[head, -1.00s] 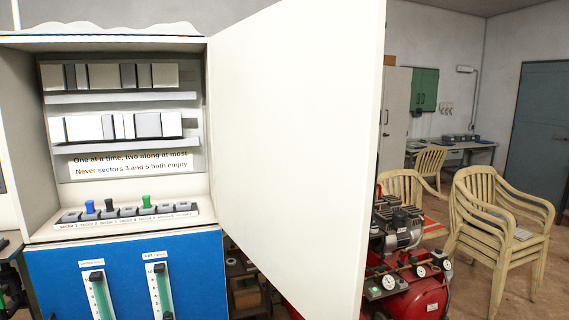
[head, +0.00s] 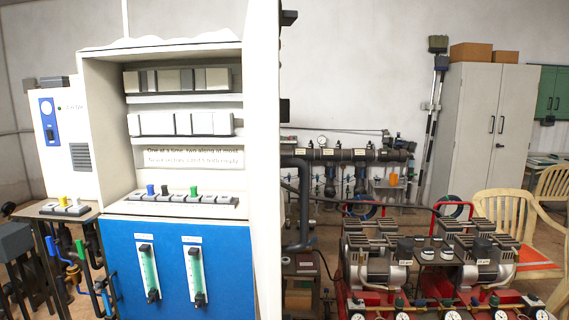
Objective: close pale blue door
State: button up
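An open off-white, faintly cool-toned door (head: 262,150) stands out from the right side of a cabinet (head: 160,52) in the head view. It shows as a narrow, nearly edge-on upright strip running from the top of the picture to the bottom. I see no clearly pale blue door. Small dark fittings (head: 289,18) show beside its right edge; I cannot tell what they are. The cabinet's inside is exposed, with shelves of white blocks and a strip of coloured knobs (head: 180,197). My gripper is not in view.
Red compressors with gauges (head: 440,265) stand to the right of the door. A beige chair (head: 503,212) and a grey locker (head: 487,130) are behind them. A side bench (head: 55,212) with valves stands at left. The cabinet's lower blue panel (head: 170,275) holds two flow tubes.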

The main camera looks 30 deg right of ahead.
aim_at(261, 44)
jog(key=l+u, duration=0.15)
jog(key=l, duration=0.45)
jog(key=k+l+u, duration=0.2)
jog(key=l, duration=0.45)
jog(key=k+u, duration=0.2)
